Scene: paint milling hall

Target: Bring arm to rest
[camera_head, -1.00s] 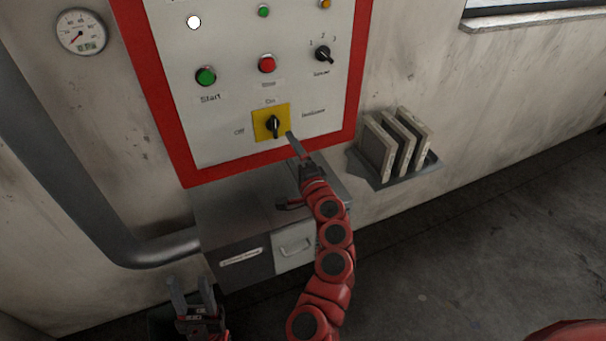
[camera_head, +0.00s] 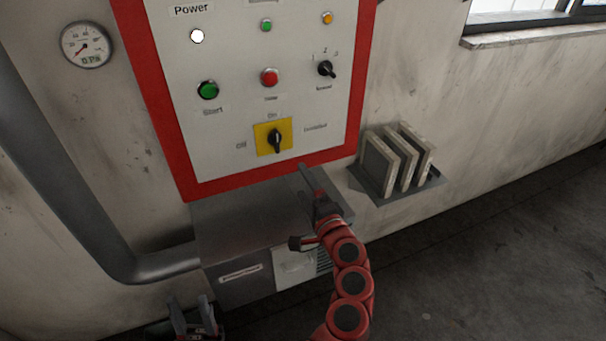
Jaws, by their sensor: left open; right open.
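My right gripper (camera_head: 299,206) is open and empty, below the control panel (camera_head: 225,135) and in front of the grey cabinet. Its upper finger points up near the panel's red lower border, apart from the yellow-backed black rotary switch (camera_head: 275,139). The switch handle stands roughly upright, toward the On label. My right arm comes up from the bottom of the picture. My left gripper (camera_head: 190,312) is open and empty at the bottom left, its two fingers pointing up. The rest of my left arm is out of view.
A grey cabinet (camera_head: 243,218) with a labelled drawer juts out under the panel. A wall rack (camera_head: 435,181) holds several upright plates to the right. A thick grey pipe (camera_head: 75,215) and a round gauge (camera_head: 86,44) are on the left. Floor at right is clear.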

